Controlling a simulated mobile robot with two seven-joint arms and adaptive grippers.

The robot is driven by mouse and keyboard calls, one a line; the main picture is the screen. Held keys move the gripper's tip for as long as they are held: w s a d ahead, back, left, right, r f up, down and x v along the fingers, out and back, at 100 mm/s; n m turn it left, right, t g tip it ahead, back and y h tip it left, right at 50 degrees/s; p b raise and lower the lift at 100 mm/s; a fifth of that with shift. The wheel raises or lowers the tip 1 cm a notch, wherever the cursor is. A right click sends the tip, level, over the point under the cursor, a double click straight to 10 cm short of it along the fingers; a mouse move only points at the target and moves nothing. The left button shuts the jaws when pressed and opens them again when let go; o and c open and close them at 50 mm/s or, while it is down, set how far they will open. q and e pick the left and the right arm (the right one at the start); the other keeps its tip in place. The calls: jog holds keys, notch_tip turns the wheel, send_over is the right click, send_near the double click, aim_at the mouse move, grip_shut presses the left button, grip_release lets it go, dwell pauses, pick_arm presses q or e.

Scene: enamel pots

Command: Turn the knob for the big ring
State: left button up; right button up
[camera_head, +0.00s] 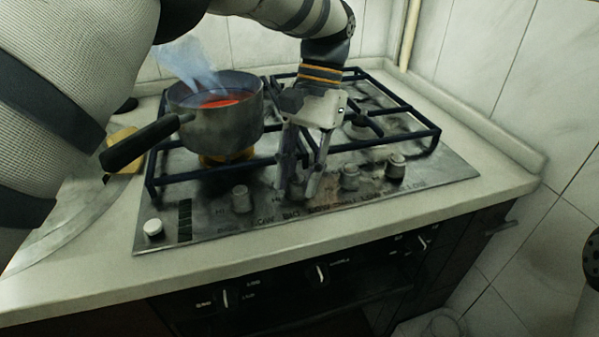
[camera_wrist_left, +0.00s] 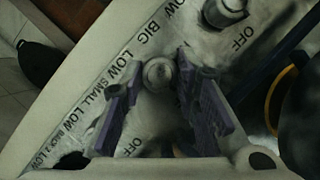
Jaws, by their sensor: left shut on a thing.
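My left gripper (camera_head: 298,188) reaches down to the front of the cooktop (camera_head: 375,200) in the head view. Its fingers are shut on a round metal knob (camera_wrist_left: 157,74), which shows between the two fingers (camera_wrist_left: 155,98) in the wrist view. The word BIG is printed on the panel near this knob. In the head view the fingers mostly hide it. Another knob (camera_head: 240,198) stands to its left, and two more knobs, a nearer one (camera_head: 349,176) and a farther one (camera_head: 396,165), stand to its right. My right gripper is not seen.
A metal pot (camera_head: 225,125) with a dark handle (camera_head: 140,143) and red contents sits over the left burner, with bluish vapour above it. Dark grates (camera_head: 410,108) rise behind the knobs. A white button (camera_head: 153,228) is at the front left. The counter edge runs along the front.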

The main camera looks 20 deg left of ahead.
pick_arm(q)
jog(key=o, duration=1.1)
jog(key=shift+o, duration=0.2)
jog(key=v, duration=0.6)
jog(key=shift+w, duration=0.1)
jog(key=shift+w+r, duration=0.15)
jog(key=shift+r, duration=0.55)
